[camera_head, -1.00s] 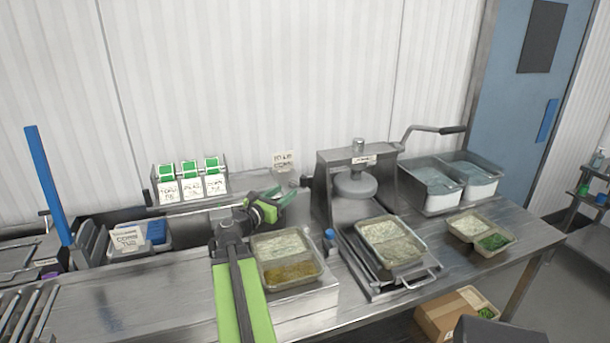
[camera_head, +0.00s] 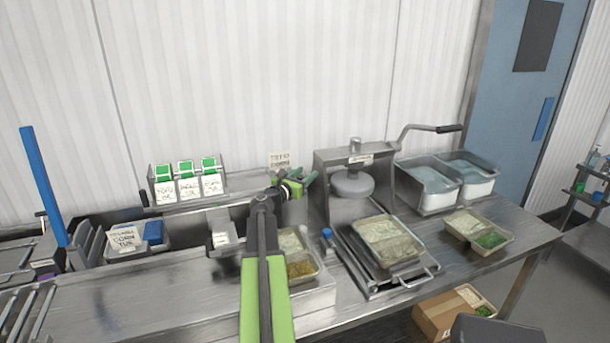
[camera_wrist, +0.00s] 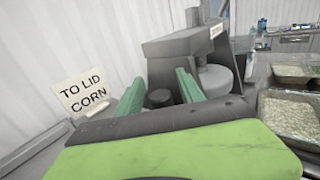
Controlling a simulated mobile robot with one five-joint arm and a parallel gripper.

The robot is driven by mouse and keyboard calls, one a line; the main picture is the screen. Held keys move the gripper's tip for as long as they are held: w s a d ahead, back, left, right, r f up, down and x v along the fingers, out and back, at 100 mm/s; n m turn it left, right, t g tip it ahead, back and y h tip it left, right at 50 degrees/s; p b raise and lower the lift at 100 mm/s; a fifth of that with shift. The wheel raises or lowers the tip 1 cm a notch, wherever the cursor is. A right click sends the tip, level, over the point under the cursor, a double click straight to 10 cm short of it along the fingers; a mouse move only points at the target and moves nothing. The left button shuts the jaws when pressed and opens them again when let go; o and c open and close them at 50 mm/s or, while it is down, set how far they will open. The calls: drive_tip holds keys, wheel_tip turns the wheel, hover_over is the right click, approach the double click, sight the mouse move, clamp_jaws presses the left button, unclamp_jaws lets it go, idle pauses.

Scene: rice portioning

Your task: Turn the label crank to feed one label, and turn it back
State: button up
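My gripper (camera_head: 303,182) is at the back of the bench, between the sign and the press, with its green fingers pointing right. In the wrist view the two fingers (camera_wrist: 160,95) stand apart. A small dark round knob (camera_wrist: 159,98) shows between them; I cannot tell whether it is the label crank's handle or whether the fingers touch it. No crank is clearly visible in the head view, where my arm and gripper cover that spot. A grey box with a white label on its front (camera_head: 222,237) stands left of my arm.
A "TO LID CORN" sign (camera_wrist: 86,94) stands left of the fingers. The press (camera_head: 352,185) with its long lever (camera_head: 432,129) stands close on the right. A divided food tray (camera_head: 300,268) lies partly behind my arm. Card holders (camera_head: 187,182) stand at the back left.

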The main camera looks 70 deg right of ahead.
clamp_jaws()
idle(0.3)
drive_tip(key=shift+a+m+g, duration=0.1)
drive_tip(key=shift+m+g, duration=0.2)
drive_tip(key=shift+g, duration=0.2)
drive_tip(key=shift+w+a+m+g+y, duration=0.1)
drive_tip(key=shift+a+m+g+y, duration=0.2)
drive_tip(key=shift+m+g+y, duration=0.4)
drive_tip(key=shift+w+a+m+g+y, duration=0.1)
drive_tip(key=shift+a+m+g+y, duration=0.3)
drive_tip(key=shift+g, duration=0.6)
drive_tip(key=shift+a+m+g+y, duration=0.3)
drive_tip(key=shift+m+g+y, duration=0.2)
drive_tip(key=shift+m+g, duration=0.35)
drive_tip(key=shift+a+m+g+y, duration=0.3)
drive_tip(key=shift+m+g+y, duration=0.3)
drive_tip(key=shift+g, duration=0.35)
